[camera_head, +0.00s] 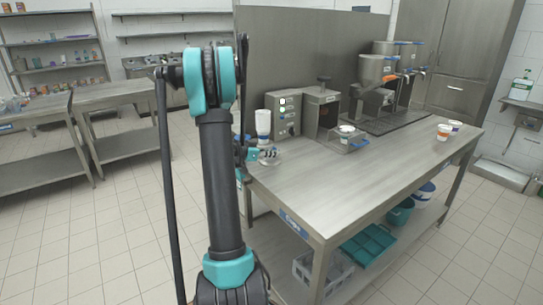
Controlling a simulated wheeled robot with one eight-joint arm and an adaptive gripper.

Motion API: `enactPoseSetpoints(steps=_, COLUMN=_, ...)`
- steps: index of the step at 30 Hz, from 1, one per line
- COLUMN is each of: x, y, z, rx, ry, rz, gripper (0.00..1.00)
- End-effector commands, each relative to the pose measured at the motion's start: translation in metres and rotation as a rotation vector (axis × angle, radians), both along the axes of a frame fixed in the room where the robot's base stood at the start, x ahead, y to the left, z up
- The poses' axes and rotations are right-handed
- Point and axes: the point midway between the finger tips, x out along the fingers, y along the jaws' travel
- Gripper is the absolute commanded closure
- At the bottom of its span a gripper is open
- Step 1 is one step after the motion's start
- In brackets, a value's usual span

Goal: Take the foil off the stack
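My gripper (257,154) is small in view at the near left corner of the steel table (350,185), partly hidden behind my own arm. A small pale round item (270,156) lies at its tip; I cannot tell whether this is the foil stack, or whether the gripper touches it. The finger opening is too small to make out. A white upright stack, perhaps of cups (263,124), stands just behind the gripper. No single foil can be told apart at this size.
A grey machine with buttons (288,112) and a steel unit with a round white-topped item (346,129) stand along the back. Hopper dispensers (371,70) are further right. Two cups (443,132) stand at the right end. The table's middle is clear; bins (368,245) sit below.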

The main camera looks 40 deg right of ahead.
Motion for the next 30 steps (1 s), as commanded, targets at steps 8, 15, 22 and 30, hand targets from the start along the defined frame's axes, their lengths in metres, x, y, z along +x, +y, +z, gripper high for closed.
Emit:
enactPoseSetpoints(steps=8, x=0.0, y=0.0, z=0.0, rx=0.0, ry=0.0, rz=0.0, gripper=1.0)
enactPoseSetpoints(steps=15, x=0.0, y=0.0, z=0.007, rx=0.0, ry=0.0, rz=0.0, gripper=1.0)
enactPoseSetpoints(steps=22, x=0.0, y=0.0, z=0.037, rx=0.0, ry=0.0, rz=0.0, gripper=1.0)
enactPoseSetpoints(steps=30, x=-0.001, y=0.0, z=0.108, rx=0.0, ry=0.0, rz=0.0, gripper=1.0)
